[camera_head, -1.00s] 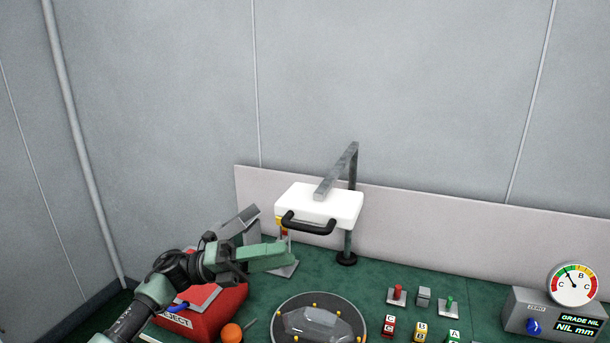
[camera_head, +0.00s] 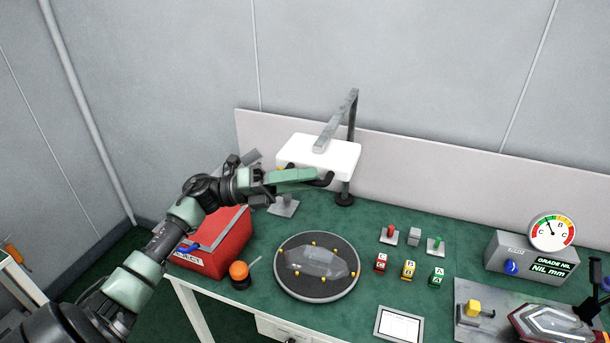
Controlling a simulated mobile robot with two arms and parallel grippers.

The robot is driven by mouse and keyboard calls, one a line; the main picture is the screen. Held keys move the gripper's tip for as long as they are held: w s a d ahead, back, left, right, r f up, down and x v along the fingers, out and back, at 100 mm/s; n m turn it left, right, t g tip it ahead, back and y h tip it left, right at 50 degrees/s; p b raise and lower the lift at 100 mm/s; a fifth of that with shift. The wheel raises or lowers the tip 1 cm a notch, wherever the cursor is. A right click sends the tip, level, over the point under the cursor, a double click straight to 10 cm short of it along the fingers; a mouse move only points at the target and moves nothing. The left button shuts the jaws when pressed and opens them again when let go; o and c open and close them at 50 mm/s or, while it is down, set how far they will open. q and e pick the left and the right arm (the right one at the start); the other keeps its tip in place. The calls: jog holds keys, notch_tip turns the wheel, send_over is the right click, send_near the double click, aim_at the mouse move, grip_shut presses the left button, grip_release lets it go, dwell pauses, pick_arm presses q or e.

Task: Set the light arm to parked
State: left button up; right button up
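The light arm is a grey metal post and boom (camera_head: 338,120) with a white lamp head (camera_head: 320,152), standing at the back of the green bench. The lamp head hangs behind the round turntable. A black handle (camera_head: 326,180) is on its front edge; only its right end shows. My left gripper (camera_head: 312,176), with pale green fingers, is at the handle and covers its left part. Whether the fingers are closed around the handle is hidden. My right gripper is not in view.
A round turntable (camera_head: 290,292) holds a clear lens. A red reject bin (camera_head: 222,250) and an orange-topped pot (camera_head: 239,271) are at left. Small switches, lettered blocks (camera_head: 409,270) and a gauge box (camera_head: 530,262) are at right. A red tail lamp (camera_head: 555,325) lies front right.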

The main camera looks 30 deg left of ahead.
pick_arm(q)
grip_shut()
dwell(1.4)
